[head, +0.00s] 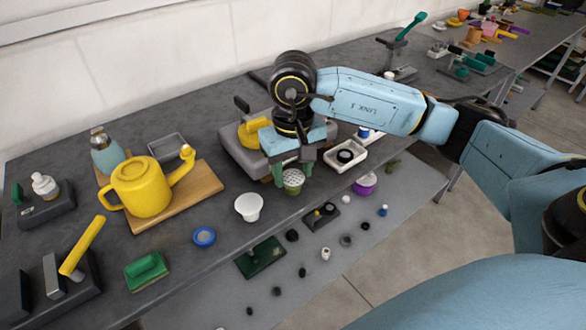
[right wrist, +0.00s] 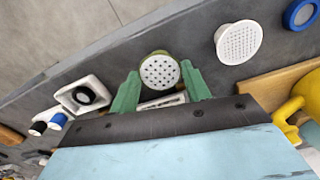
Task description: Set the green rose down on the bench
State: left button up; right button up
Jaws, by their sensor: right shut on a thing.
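The green rose (head: 293,181) is a small round piece with a pale perforated face, near the front edge of the bench (head: 325,205). In the right wrist view the rose (right wrist: 160,71) shows its dotted face and olive-green rim between the green fingers. My right gripper (head: 292,172) is shut on it, with one finger on each side. I cannot tell whether the rose touches the bench top or hangs just above it. My left gripper is not in view.
A white rose (head: 249,207) and a blue-rimmed one (head: 204,237) lie to the left. The yellow watering can (head: 141,187) stands on a wooden board (head: 205,182). A white tray (head: 346,156) sits right of the gripper. Bare bench lies between the white rose and the gripper.

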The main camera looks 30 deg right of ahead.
dwell(0.4)
jog(key=shift+f+b, duration=0.35)
jog(key=shift+d, duration=0.15)
